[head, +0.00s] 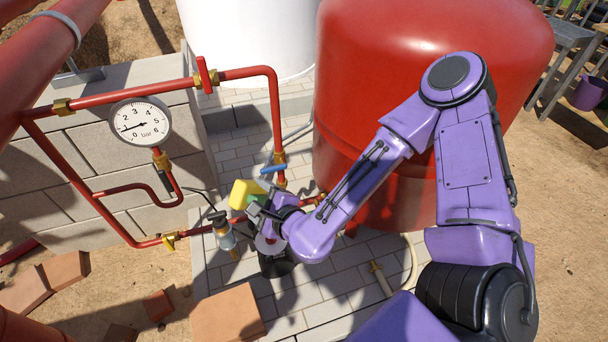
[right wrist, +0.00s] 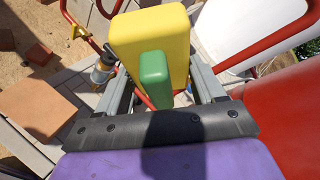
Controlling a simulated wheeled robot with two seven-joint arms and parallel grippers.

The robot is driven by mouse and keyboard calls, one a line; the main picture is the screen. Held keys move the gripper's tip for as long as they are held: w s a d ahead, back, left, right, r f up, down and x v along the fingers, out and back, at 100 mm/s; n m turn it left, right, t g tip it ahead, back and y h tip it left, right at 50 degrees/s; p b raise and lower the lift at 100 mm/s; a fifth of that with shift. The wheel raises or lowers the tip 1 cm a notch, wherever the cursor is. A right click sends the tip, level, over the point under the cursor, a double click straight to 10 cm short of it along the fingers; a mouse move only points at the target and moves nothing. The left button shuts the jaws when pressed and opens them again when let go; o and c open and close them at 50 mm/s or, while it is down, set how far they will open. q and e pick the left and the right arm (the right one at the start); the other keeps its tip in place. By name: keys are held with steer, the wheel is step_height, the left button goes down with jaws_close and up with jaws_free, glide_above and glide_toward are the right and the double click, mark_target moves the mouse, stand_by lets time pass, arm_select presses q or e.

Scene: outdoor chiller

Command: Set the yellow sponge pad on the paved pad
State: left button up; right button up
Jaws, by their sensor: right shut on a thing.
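The yellow sponge pad (head: 246,193) is a yellow block with a green grip on it. My right gripper (head: 262,208) is shut on it and holds it above the paved pad (head: 318,291). In the right wrist view the sponge pad (right wrist: 150,35) fills the top middle, with its green grip (right wrist: 154,78) between the two grey fingers. The paved pad is light grey paving under the pipes and the red tank. Part of it is hidden by my right arm. My left gripper is not in view.
Red pipes with a pressure gauge (head: 140,121) stand at the left. A blue-handled valve (head: 274,168) and a bottle-like fitting (head: 223,232) are close to the gripper. A black container (head: 274,264) stands below it. A large red tank (head: 420,60) is behind my arm. A terracotta block (head: 228,316) lies in front.

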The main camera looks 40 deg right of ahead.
steer(key=s+d+f+n+g+h+b, duration=0.1)
steer(key=s+f+n+g+b, duration=0.25)
steer(key=f+n+b, duration=0.95)
steer(key=s+f+n+g+b, duration=0.1)
steer(key=s+f+g+b, duration=0.5)
steer(key=f, duration=1.6)
steer(key=s+d+f+n+g+h+b, duration=0.15)
steer(key=f+n+b, duration=0.55)
steer(key=f+b, duration=0.75)
steer(key=shift+n+t, duration=0.5)
steer(key=d+f+b, duration=0.1)
steer(key=d+f, duration=0.3)
steer(key=d+f+b, duration=0.2)
steer(key=d+f, duration=0.2)
steer(key=w+d+f+b, duration=0.1)
steer(key=d+f, duration=0.3)
steer(key=shift+d+b, duration=0.35)
steer(key=shift+d, duration=0.05)
steer(key=f+b, duration=0.1)
steer(key=f, duration=0.1)
steer(key=d+f+b, duration=0.1)
steer(key=b, duration=0.1)
steer(key=shift+f, duration=0.5)
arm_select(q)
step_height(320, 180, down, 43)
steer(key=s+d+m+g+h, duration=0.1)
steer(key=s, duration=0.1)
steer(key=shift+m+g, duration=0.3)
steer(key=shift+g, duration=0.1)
